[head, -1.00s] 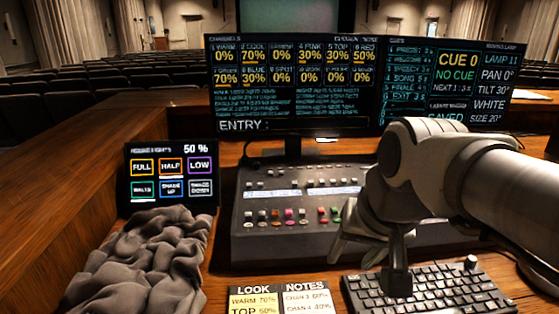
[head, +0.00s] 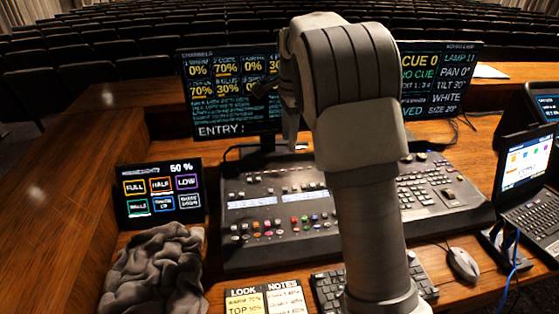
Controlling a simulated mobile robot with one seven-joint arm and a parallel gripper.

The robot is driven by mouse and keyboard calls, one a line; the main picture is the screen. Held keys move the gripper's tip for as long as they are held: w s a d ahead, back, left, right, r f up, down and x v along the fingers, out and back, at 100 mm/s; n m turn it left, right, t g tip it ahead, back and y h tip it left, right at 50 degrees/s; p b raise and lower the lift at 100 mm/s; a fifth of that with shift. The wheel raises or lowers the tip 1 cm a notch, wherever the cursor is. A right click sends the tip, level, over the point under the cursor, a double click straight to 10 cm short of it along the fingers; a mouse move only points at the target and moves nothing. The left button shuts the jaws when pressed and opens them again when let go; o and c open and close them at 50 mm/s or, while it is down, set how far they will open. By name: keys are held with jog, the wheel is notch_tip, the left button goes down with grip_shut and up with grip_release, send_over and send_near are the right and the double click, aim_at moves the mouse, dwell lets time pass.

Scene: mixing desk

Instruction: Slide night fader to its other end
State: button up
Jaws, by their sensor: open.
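The mixing console (head: 262,190) lies across the desk, with coloured buttons, small displays and a keypad side. I cannot make out which control is the night fader; it is too small to tell or hidden behind my arm. My gripper (head: 285,118) is raised in front of the monitor, above the back part of the console, and touches nothing that I can see. It is open and seems empty, though the wrist partly hides it. My arm covers the console's middle.
A wide monitor (head: 228,84) stands behind the console. At left are a small touch panel (head: 160,192) and a crumpled grey cloth (head: 157,270). Note cards (head: 262,301), a keyboard (head: 328,290) and a mouse (head: 463,264) lie in front. A laptop (head: 526,165) stands at right.

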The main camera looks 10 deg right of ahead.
aim_at(285, 188)
jog(key=shift+m+g, duration=0.3)
jog(key=shift+m, duration=0.4)
jog(key=f, duration=0.6)
jog(key=w+f, duration=0.1)
jog(key=f, duration=0.5)
jog(key=w+f, duration=0.1)
jog(key=f, duration=0.5)
jog(key=shift+w+a, duration=0.2)
jog(key=shift+c, duration=0.3)
jog(key=shift+r, duration=0.1)
grip_shut()
